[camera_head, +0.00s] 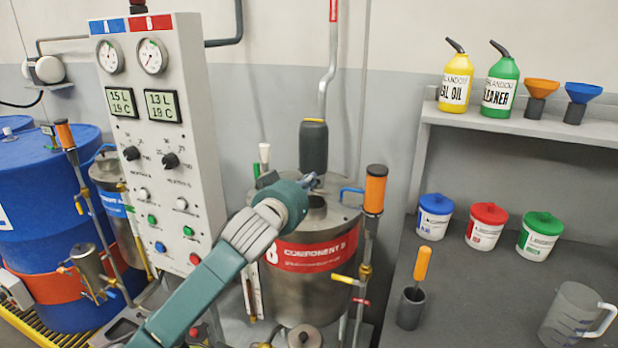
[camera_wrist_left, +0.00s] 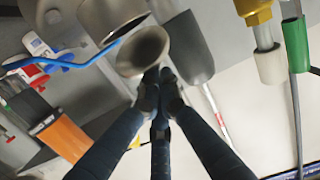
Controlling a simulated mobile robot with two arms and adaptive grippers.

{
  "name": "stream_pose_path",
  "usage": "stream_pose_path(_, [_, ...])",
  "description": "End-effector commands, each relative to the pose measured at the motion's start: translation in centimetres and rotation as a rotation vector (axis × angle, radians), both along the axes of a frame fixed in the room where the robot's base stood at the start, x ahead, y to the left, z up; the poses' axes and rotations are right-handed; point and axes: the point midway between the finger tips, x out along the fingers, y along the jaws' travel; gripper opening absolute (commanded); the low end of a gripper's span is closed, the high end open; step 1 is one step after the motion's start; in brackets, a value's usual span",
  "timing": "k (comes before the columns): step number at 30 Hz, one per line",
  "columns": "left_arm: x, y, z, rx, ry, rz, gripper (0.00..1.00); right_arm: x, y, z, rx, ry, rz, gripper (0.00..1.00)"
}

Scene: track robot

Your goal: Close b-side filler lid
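The Component B tank (camera_head: 312,275) is a steel drum with a red label in the head view. Its filler neck (camera_head: 317,203) stands on top with a dark opening. In the left wrist view, a hollow round metal piece (camera_wrist_left: 140,48), which looks like the raised filler lid, sits beside a metal cylinder (camera_wrist_left: 110,14), apparently the neck. My left gripper (camera_head: 304,187) is over the tank top, largely hidden by its own wrist. In the wrist view its dark fingers (camera_wrist_left: 159,82) are drawn together at the lid's lower rim; whether they touch it is unclear. My right gripper is not in view.
A dark pump motor (camera_head: 313,147) rises behind the neck. The control panel (camera_head: 160,140) stands left. A bench (camera_head: 460,290) with several tubs is at right.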

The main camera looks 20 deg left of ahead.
Motion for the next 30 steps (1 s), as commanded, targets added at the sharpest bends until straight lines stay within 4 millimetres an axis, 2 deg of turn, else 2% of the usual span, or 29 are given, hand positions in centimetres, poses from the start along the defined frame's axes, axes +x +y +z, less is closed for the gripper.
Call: stream_pose_path(30, [-1.7,-0.1,-3.1,-0.001,0.003,0.0,0.0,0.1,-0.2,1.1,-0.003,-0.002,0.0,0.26])
